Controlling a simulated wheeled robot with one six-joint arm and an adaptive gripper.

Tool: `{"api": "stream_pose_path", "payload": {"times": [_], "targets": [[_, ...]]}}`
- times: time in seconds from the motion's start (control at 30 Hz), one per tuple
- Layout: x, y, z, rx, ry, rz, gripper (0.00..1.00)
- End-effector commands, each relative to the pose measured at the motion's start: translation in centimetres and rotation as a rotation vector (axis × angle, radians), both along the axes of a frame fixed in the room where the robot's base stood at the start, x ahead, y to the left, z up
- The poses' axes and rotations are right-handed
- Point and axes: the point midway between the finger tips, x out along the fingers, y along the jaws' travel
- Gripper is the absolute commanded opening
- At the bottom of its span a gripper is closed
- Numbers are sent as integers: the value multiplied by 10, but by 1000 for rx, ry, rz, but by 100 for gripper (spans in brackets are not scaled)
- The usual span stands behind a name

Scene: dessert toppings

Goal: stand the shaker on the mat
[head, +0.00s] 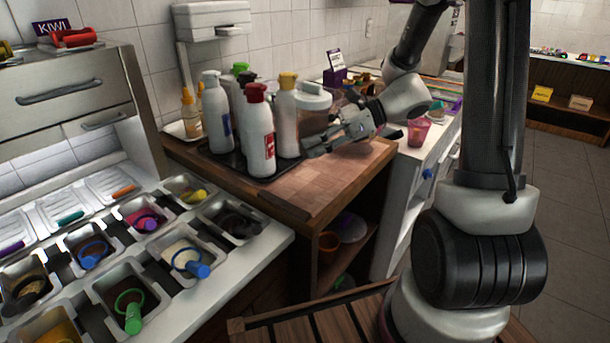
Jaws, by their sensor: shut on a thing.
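A translucent shaker (313,118) with a white lid is upright beside the bottles, at the back of the wooden counter. My gripper (318,146) reaches in from the right and is shut on the shaker near its lower part. The fingers hide some of its base, and I cannot tell whether it touches the surface below. A dark mat (231,163) lies on the counter to the left, under several squeeze bottles. The bottles hide much of it.
A white bottle with a red cap (260,135) and one with a yellow cap (287,120) stand close left of the shaker. The wooden counter (300,190) is clear in front. Topping bins (190,255) lie at lower left. A pink cup (418,132) stands right of my gripper.

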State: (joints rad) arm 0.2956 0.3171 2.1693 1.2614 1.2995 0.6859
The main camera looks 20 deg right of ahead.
Motion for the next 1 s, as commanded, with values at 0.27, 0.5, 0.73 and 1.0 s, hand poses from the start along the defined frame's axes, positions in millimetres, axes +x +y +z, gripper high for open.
{"api": "stream_pose_path", "payload": {"times": [0.27, 0.5, 0.73, 1.0], "targets": [[-14, -3, -44, 2, 4, 68, 26], [-14, -3, -74, 1, 3, 65, 26], [-13, -3, -100, 0, -1, 64, 26], [-13, -3, -100, 0, -2, 64, 26]]}}
